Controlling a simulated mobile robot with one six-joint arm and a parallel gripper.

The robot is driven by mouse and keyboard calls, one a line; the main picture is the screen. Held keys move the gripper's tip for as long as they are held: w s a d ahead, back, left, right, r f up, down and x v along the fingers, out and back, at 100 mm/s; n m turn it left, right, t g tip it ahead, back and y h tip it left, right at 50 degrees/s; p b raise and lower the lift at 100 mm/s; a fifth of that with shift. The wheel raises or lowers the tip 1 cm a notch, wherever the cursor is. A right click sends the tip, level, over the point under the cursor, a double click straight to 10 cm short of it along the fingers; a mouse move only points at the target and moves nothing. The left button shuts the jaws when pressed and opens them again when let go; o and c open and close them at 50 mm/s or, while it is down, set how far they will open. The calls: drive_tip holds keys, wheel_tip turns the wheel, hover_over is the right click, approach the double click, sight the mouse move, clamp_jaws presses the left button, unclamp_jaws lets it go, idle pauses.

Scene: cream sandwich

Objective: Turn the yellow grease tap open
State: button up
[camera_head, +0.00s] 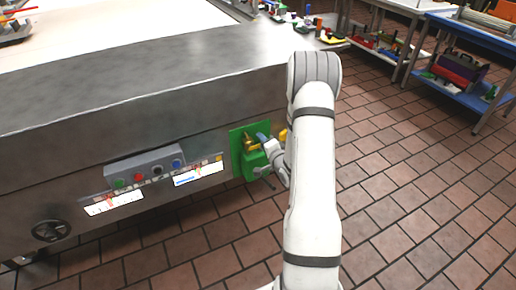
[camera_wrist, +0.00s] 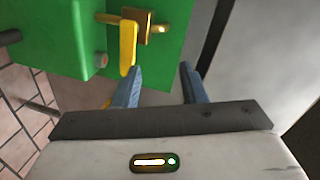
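The yellow grease tap handle (camera_wrist: 128,48) hangs down from a brass-coloured block (camera_wrist: 157,29) on a green panel in the wrist view. In the head view the yellow tap (camera_head: 248,146) shows on the green panel at the machine's side. My gripper (camera_wrist: 160,67) is open, with two blue-grey fingers apart and nothing between them. The left fingertip is close beside the handle's lower end; I cannot tell whether they touch. In the head view my gripper (camera_head: 265,141) is in front of the green panel, partly hidden by my arm.
A green box (camera_wrist: 50,35) with a round grey knob (camera_wrist: 101,60) stands left of the handle. A grey control box (camera_head: 145,168) with coloured buttons and a handwheel (camera_head: 50,231) are on the machine side. Tiled floor (camera_head: 430,200) lies open to the right, before a blue shelf (camera_head: 455,95).

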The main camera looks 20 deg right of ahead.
wheel_tip(320, 180, down, 5)
drive_tip(key=s+d+m+t+b, duration=0.1)
drive_tip(key=s+m+t, duration=0.1)
drive_tip(key=m, duration=0.1)
drive_tip(key=w, duration=0.7)
drive_tip(key=shift+w+a+r, duration=0.1)
drive_tip(key=shift+w, duration=0.2)
drive_tip(key=shift+c, duration=0.2)
